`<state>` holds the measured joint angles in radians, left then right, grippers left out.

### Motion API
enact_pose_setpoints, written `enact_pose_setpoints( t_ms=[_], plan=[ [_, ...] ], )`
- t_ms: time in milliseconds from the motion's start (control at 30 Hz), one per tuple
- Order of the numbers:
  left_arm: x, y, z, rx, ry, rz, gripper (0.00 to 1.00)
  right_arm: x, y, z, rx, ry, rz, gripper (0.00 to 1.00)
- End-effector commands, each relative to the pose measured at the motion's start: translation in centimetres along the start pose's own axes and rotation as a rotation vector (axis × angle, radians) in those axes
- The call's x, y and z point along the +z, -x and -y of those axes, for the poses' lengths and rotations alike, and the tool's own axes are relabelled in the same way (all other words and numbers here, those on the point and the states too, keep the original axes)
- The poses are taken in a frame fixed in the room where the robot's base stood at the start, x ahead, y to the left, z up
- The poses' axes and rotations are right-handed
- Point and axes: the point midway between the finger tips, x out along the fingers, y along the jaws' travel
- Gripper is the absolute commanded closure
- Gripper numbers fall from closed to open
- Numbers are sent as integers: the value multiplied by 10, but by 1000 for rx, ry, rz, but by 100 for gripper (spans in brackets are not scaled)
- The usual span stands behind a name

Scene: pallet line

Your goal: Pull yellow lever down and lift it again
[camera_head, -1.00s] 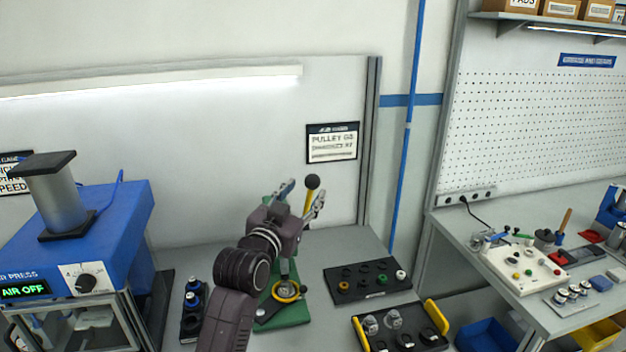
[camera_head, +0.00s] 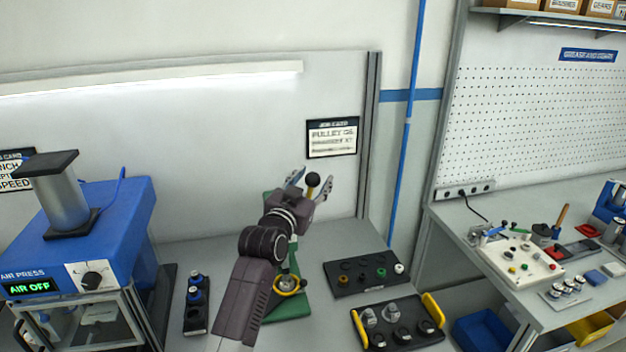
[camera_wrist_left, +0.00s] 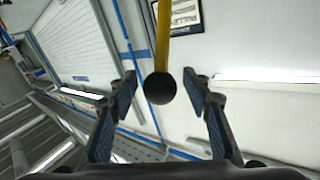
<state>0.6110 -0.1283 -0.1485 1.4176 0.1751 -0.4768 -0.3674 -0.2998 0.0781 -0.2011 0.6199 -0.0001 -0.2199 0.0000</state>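The yellow lever (camera_wrist_left: 162,35) ends in a black ball knob (camera_wrist_left: 160,88). In the left wrist view the knob sits between the two spread fingers of my left gripper (camera_wrist_left: 166,85), with a gap on each side. In the head view the knob (camera_head: 313,180) shows between the fingertips of my left gripper (camera_head: 309,178), and my wrist hides most of the lever. The green press base (camera_head: 292,304) stands on the bench below, with a yellow ring (camera_head: 288,284) on it. My right gripper is not in view.
A black tray (camera_head: 340,283) with small parts and a yellow-handled tray (camera_head: 394,341) lie to the right. A blue air press (camera_head: 120,215) reading AIR OFF stands at left. A black holder (camera_head: 196,318) with blue-topped parts is between.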

Motion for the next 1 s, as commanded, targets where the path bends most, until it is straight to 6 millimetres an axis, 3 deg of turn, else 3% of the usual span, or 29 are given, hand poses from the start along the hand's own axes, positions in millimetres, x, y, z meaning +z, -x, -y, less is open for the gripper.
enact_pose_setpoints(
  t_ms=[67,367,733,1000],
  plan=[
    [0,0,0,0,0,0,66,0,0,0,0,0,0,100],
    [0,0,0,0,0,0,99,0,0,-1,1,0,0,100],
    [4,2,-2,-1,-6,-7,100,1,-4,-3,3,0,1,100],
    [20,18,-15,-14,-53,-74,100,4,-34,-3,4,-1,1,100]
  ],
)
